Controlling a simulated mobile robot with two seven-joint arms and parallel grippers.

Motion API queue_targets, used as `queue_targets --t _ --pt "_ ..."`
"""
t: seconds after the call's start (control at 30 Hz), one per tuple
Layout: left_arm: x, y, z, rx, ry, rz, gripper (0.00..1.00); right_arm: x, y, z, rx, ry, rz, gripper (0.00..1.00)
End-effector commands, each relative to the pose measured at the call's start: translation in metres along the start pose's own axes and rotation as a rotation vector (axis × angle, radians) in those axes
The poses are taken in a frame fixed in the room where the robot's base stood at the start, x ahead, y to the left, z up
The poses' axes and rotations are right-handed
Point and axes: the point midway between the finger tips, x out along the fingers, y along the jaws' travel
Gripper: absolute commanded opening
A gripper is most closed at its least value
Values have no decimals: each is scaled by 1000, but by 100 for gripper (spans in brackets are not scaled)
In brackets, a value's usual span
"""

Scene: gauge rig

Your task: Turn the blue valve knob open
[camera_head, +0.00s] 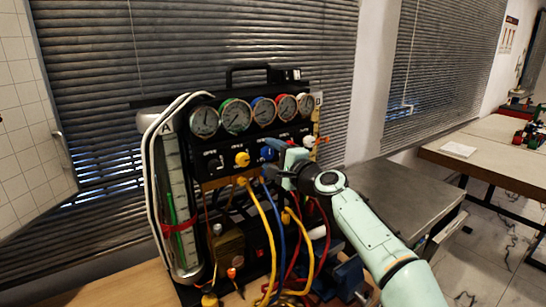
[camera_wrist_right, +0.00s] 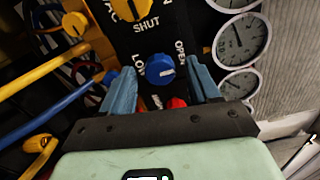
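The blue valve knob (camera_head: 267,153) is on the black front panel of the gauge rig, right of a yellow knob (camera_head: 242,159). The right wrist view shows the blue knob (camera_wrist_right: 160,69) face on, with a small pale mark and an "OPEN" label beside it. My right gripper (camera_head: 279,158) is at the panel, close to the knob. In the right wrist view its two blue-grey fingers (camera_wrist_right: 160,88) are spread, one on each side of the knob, with visible gaps. Contact is not seen. My left gripper is not in view.
A row of gauges (camera_head: 235,117) sits above the knobs. A red knob (camera_wrist_right: 177,103) is partly hidden near my right gripper. Yellow, blue and red hoses (camera_head: 265,225) hang below the panel. A grey-topped table (camera_head: 400,190) stands to the right.

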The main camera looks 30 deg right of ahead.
Motion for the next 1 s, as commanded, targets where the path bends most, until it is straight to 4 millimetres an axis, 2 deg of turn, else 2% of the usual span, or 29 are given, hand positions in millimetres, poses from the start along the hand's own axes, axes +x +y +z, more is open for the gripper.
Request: queue_targets --t 0.27,0.43,0.57,0.8,1.0 --pt "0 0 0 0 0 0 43 -1 0 0 2 0 0 61" --pt "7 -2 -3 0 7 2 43 -13 1 -1 2 0 -2 61" --pt "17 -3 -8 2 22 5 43 -37 2 -1 0 2 -2 61" --pt "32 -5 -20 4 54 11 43 -90 2 0 0 1 -1 61" --pt "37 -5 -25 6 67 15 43 -122 0 0 1 0 -2 61"
